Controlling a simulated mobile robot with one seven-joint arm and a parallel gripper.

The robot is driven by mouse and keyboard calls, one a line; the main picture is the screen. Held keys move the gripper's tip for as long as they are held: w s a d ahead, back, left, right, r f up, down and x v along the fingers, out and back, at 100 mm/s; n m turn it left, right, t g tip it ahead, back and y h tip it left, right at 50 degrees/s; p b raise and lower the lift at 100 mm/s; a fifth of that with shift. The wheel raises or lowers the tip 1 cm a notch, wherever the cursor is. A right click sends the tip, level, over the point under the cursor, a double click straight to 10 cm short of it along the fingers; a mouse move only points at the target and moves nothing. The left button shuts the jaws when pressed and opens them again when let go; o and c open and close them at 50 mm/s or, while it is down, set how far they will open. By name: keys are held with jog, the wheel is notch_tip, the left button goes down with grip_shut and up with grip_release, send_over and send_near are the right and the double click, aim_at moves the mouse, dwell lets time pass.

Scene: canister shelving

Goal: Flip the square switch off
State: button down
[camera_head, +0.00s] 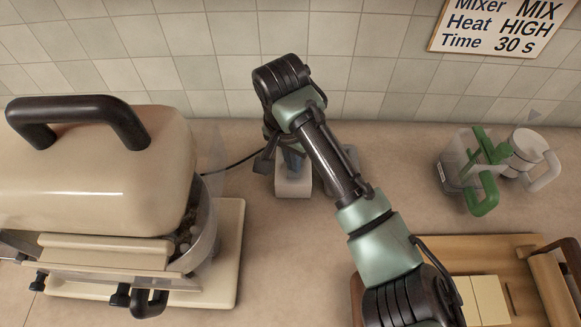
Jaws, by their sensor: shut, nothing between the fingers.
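A small pale box (293,186) stands on the counter near the tiled wall, with a dark cable running from it to the left. It appears to be the switch housing. My arm covers much of it, so the square switch itself and its position cannot be made out. My gripper (272,152) is at the box, reaching down over its back left side. It is mostly hidden behind my arm. The fingers look shut and empty; whether they touch the switch cannot be told.
A large cream mixer (90,190) with a black handle and a bowl stands at left. A clear jug (456,165) with green parts and a white lidded canister (530,150) stand at right. A wooden tray (490,250) holds pale yellow blocks at lower right. A sign (495,25) hangs on the wall.

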jog(key=shift+f+b, duration=0.35)
jog(key=shift+f, duration=0.5)
dwell(0.3)
jog(key=shift+r, duration=0.1)
notch_tip(320, 180, up, 7)
jog(key=p, duration=0.7)
jog(key=shift+p, duration=0.35)
